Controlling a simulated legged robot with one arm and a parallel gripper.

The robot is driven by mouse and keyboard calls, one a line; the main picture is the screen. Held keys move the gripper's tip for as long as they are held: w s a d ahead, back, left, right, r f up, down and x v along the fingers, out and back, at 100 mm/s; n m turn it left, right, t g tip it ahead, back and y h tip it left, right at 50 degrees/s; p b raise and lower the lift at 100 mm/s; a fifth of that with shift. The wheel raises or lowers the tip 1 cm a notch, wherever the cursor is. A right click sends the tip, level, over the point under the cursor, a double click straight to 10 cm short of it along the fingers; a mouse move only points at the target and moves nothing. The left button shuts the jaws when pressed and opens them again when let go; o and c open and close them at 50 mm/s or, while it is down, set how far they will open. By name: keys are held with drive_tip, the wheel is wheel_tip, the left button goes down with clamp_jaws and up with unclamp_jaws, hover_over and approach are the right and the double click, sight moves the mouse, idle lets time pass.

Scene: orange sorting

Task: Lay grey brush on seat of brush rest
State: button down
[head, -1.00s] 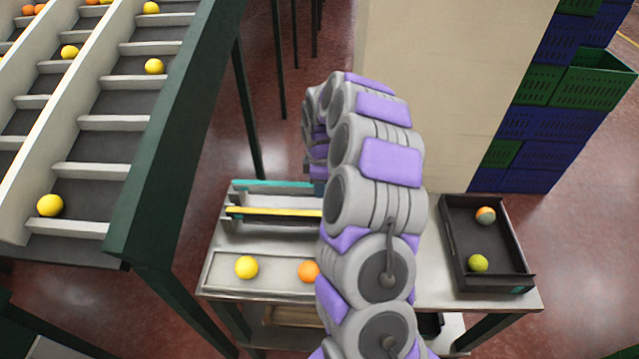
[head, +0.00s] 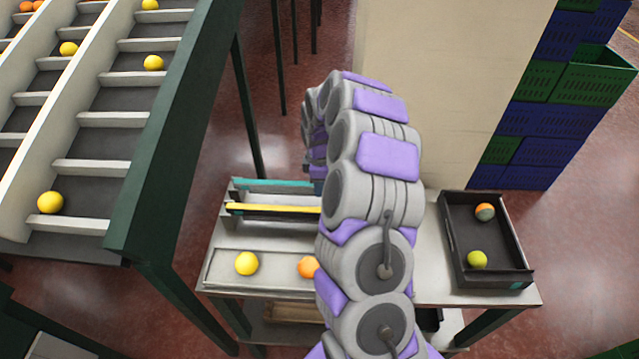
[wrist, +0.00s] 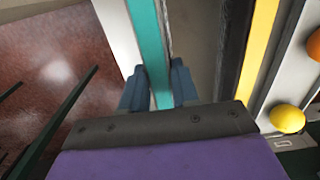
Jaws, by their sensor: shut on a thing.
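My gripper (wrist: 158,82) is shut on a long teal bar (wrist: 148,32) in the wrist view; one finger stands on each side of it. The teal bar (head: 275,186) also shows at the back of the table in the head view. No plainly grey brush shows, and I cannot tell whether the teal bar is part of it. A yellow bar (head: 275,208) lies parallel in front, with a dark strip (wrist: 229,60) beside it. Both bars are at a pale grey stand (head: 285,228), perhaps the brush rest. My arm hides their right ends and my gripper in the head view.
A yellow ball (head: 246,263) and an orange (head: 308,267) lie in the shallow front tray (head: 275,286). A black crate (head: 460,240) with two balls stands at the right. A sloping conveyor (head: 95,165) rises at the left. Stacked crates (head: 540,125) stand behind.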

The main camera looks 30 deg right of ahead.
drive_tip(key=c, duration=0.8)
unclamp_jaws()
drive_tip(key=shift+o, duration=0.2)
wheel_tip(320, 180, up, 17)
drive_tip(key=p, duration=0.3)
drive_tip(key=s+a+r+m, duration=0.2)
drive_tip(key=s+a+r, duration=0.4)
drive_tip(key=a, duration=0.4)
drive_tip(key=s+a+f+m, duration=0.1)
drive_tip(key=s+a+m, duration=0.2)
drive_tip(key=s, duration=0.7)
drive_tip(key=s+a+f+m+g, duration=0.1)
drive_tip(key=s+a+m, duration=0.2)
drive_tip(key=s, duration=0.7)
drive_tip(key=s+a+f+m+b, duration=0.1)
drive_tip(key=s+a+m, duration=0.2)
drive_tip(key=s, duration=0.8)
drive_tip(key=shift+a+g, duration=0.4)
drive_tip(key=shift+a, duration=0.25)
